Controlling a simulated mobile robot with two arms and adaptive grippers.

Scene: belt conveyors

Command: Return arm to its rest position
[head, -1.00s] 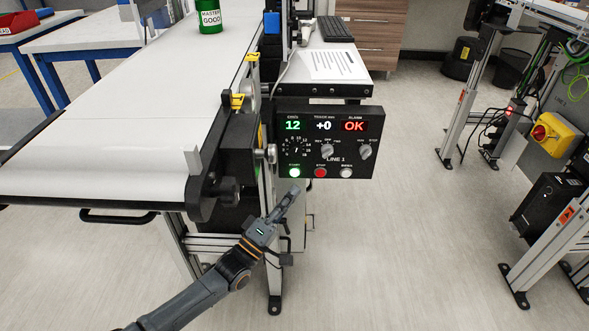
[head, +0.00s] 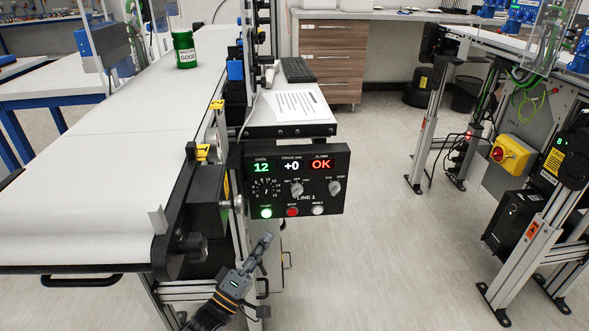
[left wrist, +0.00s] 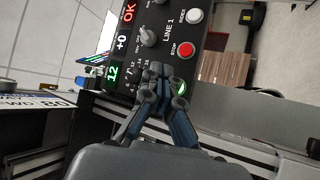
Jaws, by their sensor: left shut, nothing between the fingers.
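My left gripper (head: 262,243) is shut and empty in the head view, just below the control panel (head: 297,205) at the conveyor's end. In the left wrist view the closed fingers (left wrist: 160,88) show in front of the panel (left wrist: 130,60), overlapping the lit green start button (left wrist: 181,88). I cannot tell from this whether they touch it; in the head view they look apart from it. The panel reads 12, +0 and OK. My right gripper is in neither view.
The white conveyor belt (head: 120,160) carries a green "Master Good" canister (head: 184,50) far up it. A side table with a paper (head: 296,104) and keyboard (head: 297,70) stands behind the panel. Another frame with a yellow-red switch (head: 511,154) is at right. The floor between is clear.

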